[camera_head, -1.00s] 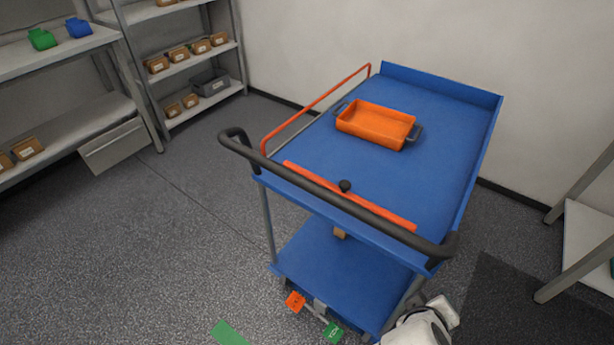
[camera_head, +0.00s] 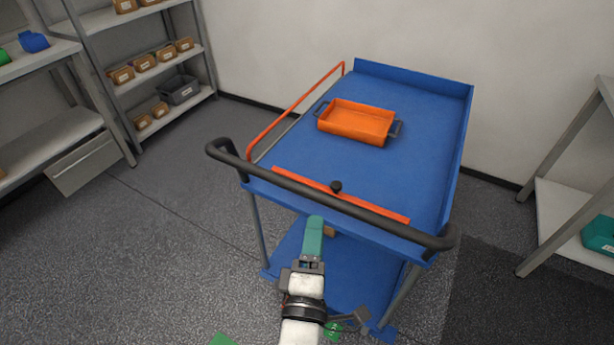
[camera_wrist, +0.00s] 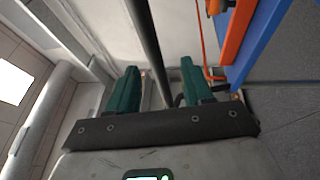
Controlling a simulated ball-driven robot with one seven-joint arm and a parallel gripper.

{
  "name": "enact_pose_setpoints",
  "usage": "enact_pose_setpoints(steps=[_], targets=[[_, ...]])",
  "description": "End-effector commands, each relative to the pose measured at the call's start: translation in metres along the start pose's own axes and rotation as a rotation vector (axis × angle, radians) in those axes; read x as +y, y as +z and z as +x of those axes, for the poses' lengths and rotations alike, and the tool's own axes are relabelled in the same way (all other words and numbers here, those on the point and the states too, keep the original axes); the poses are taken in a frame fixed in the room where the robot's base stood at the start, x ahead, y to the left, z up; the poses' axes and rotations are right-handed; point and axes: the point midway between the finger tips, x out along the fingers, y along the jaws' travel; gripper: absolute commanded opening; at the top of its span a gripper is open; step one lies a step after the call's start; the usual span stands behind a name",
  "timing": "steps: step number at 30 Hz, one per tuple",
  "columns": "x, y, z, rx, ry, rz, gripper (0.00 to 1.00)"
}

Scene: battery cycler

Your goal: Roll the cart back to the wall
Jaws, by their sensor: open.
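The cart (camera_head: 415,115) has blue shelves, an orange side rail and a dark push handle (camera_head: 290,184) at its near end. Its far end faces the white wall (camera_head: 290,40); the gap there is hidden. An orange tray (camera_head: 357,122) rests on its top shelf. My gripper (camera_head: 314,222) is open at the near end, fingertips just below the middle of the handle in the head view. In the wrist view, a dark bar runs between the green fingers of my gripper (camera_wrist: 160,68), which stand apart; I cannot tell how deep it sits.
Grey shelving (camera_head: 160,60) with small boxes stands at left. A rack (camera_head: 565,215) with a teal bin (camera_head: 600,235) stands at right, beside a dark floor mat (camera_head: 490,290). Green and orange pieces lie low by the cart's near end. The floor left of the cart is clear.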

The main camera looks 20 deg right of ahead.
Motion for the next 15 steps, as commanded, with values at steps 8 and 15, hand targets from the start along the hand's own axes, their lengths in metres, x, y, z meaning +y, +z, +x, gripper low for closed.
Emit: enact_pose_setpoints(steps=[8, 15], targets=[[0.008, -0.015, 0.004, 0.039, 0.042, -0.036, 0.51], [0.011, -0.016, 0.045, 0.036, 0.043, -0.034, 0.51]])
